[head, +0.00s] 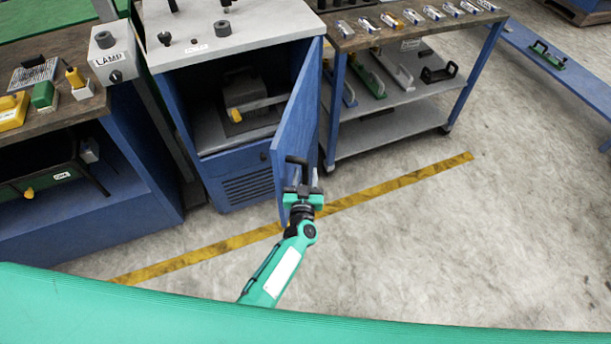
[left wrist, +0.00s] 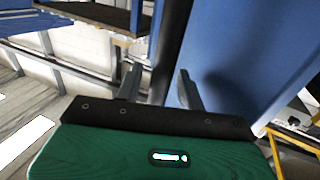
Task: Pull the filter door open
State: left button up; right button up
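The blue filter door (head: 299,112) stands swung open from the blue cabinet (head: 236,163), with its hinge side at the right of the opening. A black handle (head: 296,160) sticks out near the door's free edge. My left gripper (head: 303,186) is at this handle, close to the door edge. In the left wrist view, the fingers of my left gripper (left wrist: 160,82) stand apart, with a dark upright bar between them and the blue door panel (left wrist: 235,60) to the right. A gap shows beside the left finger. My right gripper is out of view.
Inside the cabinet sits a dark unit (head: 250,113) with a pale bar across it. A lamp box (head: 113,52) stands at the left. A wheeled cart (head: 390,115) stands right of the door. The floor (head: 440,240) in front is clear, with a yellow stripe (head: 400,183).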

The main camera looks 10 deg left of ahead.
pick_arm(q)
jog(key=shift+s, duration=0.3)
jog(key=s+p, duration=0.2)
jog(key=s, duration=0.2)
jog(key=shift+s+r+p, duration=0.15)
jog(key=shift+p, duration=0.15)
jog(key=s+p, duration=0.2)
jog(key=s, duration=0.7)
jog(key=shift+d+p, duration=0.3)
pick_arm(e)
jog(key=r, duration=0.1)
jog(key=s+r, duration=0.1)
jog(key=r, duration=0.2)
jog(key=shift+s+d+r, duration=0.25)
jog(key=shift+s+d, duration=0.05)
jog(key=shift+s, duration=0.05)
